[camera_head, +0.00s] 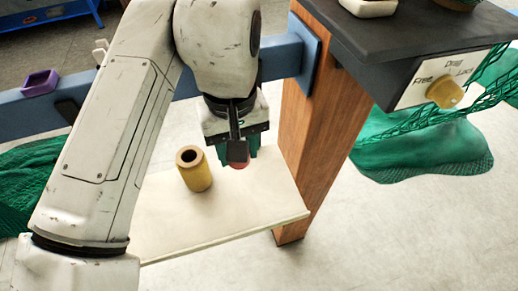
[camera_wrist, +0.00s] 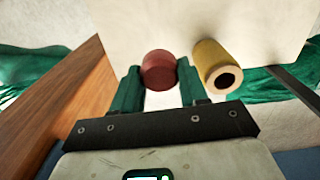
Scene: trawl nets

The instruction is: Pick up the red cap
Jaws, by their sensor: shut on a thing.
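The red cap (camera_wrist: 159,70) is a small round dark-red piece between the two green fingers of my gripper (camera_wrist: 160,85) in the wrist view. In the head view only a sliver of the red cap (camera_head: 240,164) shows below my gripper (camera_head: 239,154), which points down over the pale board (camera_head: 240,218). My gripper is shut on the cap. The fingers hide most of it in the head view, and I cannot tell whether it still touches the board.
A yellow hollow cylinder (camera_head: 193,169) stands upright on the board close to my gripper; it also shows in the wrist view (camera_wrist: 216,66). A wooden post (camera_head: 325,110) rises at the right, under a dark box with a yellow knob (camera_head: 444,92). A blue beam (camera_head: 200,85) runs behind. Green netting (camera_head: 420,150) hangs at right.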

